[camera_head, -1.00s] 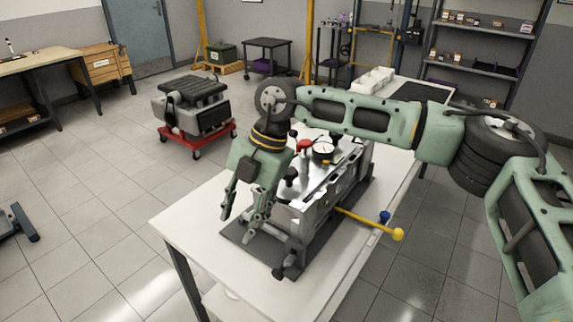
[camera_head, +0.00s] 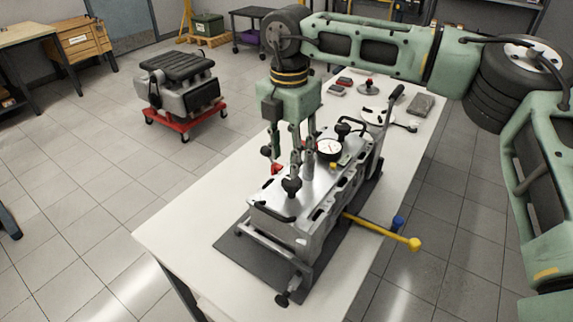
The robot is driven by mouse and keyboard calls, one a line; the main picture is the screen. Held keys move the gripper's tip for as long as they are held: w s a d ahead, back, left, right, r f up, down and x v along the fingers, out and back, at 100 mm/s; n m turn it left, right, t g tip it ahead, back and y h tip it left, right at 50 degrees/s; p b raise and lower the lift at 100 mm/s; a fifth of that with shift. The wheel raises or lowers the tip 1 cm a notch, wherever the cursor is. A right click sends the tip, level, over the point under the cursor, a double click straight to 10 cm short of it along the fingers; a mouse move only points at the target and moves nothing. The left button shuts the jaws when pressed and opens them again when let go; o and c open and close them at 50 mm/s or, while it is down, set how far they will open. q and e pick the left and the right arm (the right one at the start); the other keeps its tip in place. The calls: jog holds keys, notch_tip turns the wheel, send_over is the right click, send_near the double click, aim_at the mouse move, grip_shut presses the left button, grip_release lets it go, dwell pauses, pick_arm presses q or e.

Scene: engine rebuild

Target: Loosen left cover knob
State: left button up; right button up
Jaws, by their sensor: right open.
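A silver metal unit with a flat cover (camera_head: 265,196) stands on a dark mat (camera_head: 234,253) on the white bench. A black knob (camera_head: 291,186) rises from the near part of the cover. Another black knob (camera_head: 342,130) stands at the far right end, and a dark round knob (camera_head: 266,151) shows left of my fingers. I cannot tell for certain which is the left cover knob. My right gripper (camera_head: 295,160) points down over the cover, open, with its fingers just behind the near knob. Its fingers partly hide the cover. My left gripper is not in view.
A round dial gauge (camera_head: 328,149) sits on the unit close right of my gripper. A yellow-tipped bar (camera_head: 390,235) sticks out right. Small parts (camera_head: 369,87) lie farther back on the white bench (camera_head: 170,233). An engine on a red dolly (camera_head: 186,124) stands on the floor left.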

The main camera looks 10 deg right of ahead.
aim_at(288, 179)
jog(key=f, duration=0.2)
jog(key=f+p, duration=0.1)
jog(key=f, duration=0.1)
jog(key=shift+s, duration=0.35)
jog(key=shift+w+f, duration=0.2)
jog(key=shift+f, duration=0.7)
jog(key=c, duration=0.6)
jog(key=shift+c, duration=1.1)
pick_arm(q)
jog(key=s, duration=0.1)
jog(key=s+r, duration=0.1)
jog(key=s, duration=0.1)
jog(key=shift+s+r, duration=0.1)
pick_arm(e)
jog(key=shift+c, duration=0.9)
